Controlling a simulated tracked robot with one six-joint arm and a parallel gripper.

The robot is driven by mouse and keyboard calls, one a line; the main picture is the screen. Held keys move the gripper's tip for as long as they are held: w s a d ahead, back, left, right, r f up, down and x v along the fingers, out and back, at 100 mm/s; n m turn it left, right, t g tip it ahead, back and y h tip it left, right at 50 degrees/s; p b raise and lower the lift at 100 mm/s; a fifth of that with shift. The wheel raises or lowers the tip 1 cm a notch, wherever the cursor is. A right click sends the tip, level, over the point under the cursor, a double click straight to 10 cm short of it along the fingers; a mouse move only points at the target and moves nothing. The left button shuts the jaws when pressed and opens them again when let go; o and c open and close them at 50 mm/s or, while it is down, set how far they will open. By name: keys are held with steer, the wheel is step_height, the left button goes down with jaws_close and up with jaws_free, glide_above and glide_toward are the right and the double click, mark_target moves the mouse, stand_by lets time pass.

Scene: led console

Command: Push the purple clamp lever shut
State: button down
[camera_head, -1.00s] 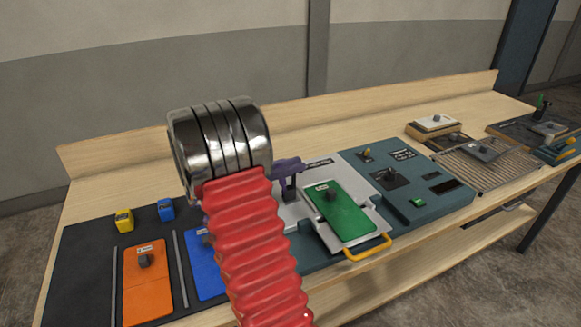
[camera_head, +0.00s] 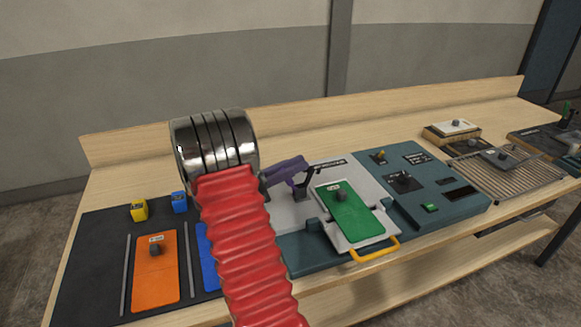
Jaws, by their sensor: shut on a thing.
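The purple clamp lever (camera_head: 286,171) stands on the light plate of the teal console (camera_head: 310,258), left of the centre. It slopes up from its dark pivot mount, and its left end runs to the edge of my red bellows arm. A small dark part of my gripper (camera_head: 264,183) shows there, against the lever's left end. The rest of my gripper is hidden behind my arm, so the grasp itself is hard to see. The green plate (camera_head: 355,221) with a dark knob lies on the console, right of the lever.
A yellow handle (camera_head: 375,250) juts from the console's front. A dark mat at left holds an orange plate (camera_head: 154,283), a partly hidden blue plate (camera_head: 207,262), and yellow (camera_head: 139,210) and blue (camera_head: 179,203) blocks. A slatted rack (camera_head: 510,177) stands at right.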

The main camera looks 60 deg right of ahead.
steer(key=shift+w+r, duration=0.1)
steer(key=shift+w, duration=0.05)
steer(key=c, duration=1.9)
jaws_free()
steer(key=shift+o, duration=1.1)
steer(key=v, duration=1.3)
steer(key=shift+w+a+f, duration=0.2)
steer(key=shift+a, duration=0.1)
